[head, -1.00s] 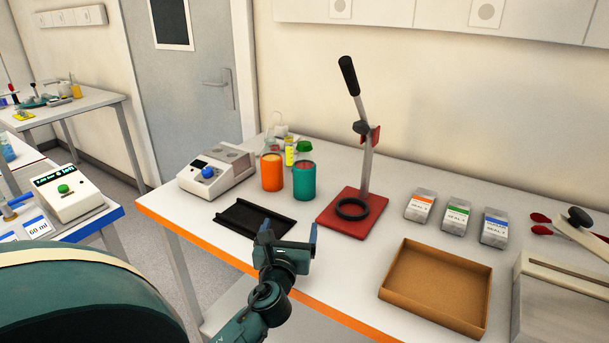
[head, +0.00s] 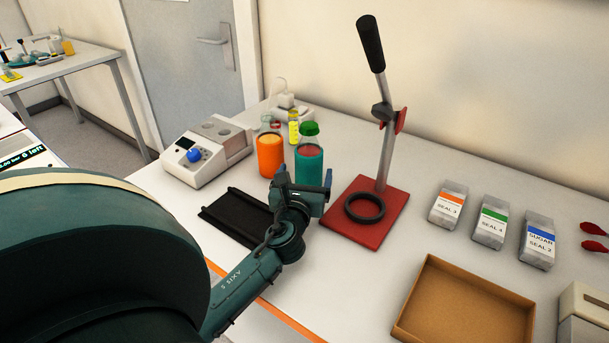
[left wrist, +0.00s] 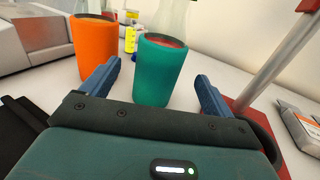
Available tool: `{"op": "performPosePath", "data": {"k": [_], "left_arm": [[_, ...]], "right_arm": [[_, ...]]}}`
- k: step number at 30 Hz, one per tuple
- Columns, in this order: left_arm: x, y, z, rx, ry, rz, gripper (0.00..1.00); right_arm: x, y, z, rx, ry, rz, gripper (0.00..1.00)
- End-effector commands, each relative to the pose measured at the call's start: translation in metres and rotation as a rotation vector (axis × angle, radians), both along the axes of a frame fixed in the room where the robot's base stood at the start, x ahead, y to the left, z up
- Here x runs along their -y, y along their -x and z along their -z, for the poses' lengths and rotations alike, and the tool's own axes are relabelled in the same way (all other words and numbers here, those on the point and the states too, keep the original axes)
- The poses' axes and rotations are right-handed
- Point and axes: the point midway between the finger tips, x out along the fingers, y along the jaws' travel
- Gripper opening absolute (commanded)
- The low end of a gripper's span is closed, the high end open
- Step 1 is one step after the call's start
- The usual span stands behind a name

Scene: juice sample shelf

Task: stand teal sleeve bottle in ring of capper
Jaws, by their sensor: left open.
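The teal sleeve bottle (head: 309,165) stands upright on the bench with a green cap, beside an orange sleeve bottle (head: 270,154). The capper has a red base (head: 366,230), a tall lever with a black handle, and a black ring (head: 365,207) on the base; the ring is empty. My left gripper (head: 303,180) is open just in front of the teal bottle. In the left wrist view the teal bottle (left wrist: 160,70) stands beyond and between the two blue fingertips (left wrist: 157,75), with no visible contact. My right gripper is not in view.
A black tray (head: 236,217) lies left of my left gripper. A white device with a blue knob (head: 205,155) stands behind it. Seal packs (head: 490,222) and an open cardboard box (head: 465,305) are at the right. A yellow vial (head: 294,127) stands behind the bottles.

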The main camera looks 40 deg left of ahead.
Motion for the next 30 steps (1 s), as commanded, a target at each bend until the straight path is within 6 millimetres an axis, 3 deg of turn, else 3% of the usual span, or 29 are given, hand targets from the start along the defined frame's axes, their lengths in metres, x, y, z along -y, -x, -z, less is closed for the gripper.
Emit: {"op": "performPosePath", "data": {"k": [8,15,30], "left_arm": [[-0.021,-0.035,0.001,0.003,-0.002,-0.001,0.87],[-0.035,-0.059,0.0,0.0,-0.002,-0.001,0.87],[-0.041,-0.068,0.0,0.0,-0.001,0.0,0.86]], "right_arm": [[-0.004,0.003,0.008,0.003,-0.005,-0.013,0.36],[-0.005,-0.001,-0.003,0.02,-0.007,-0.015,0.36],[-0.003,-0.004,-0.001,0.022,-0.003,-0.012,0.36]]}}
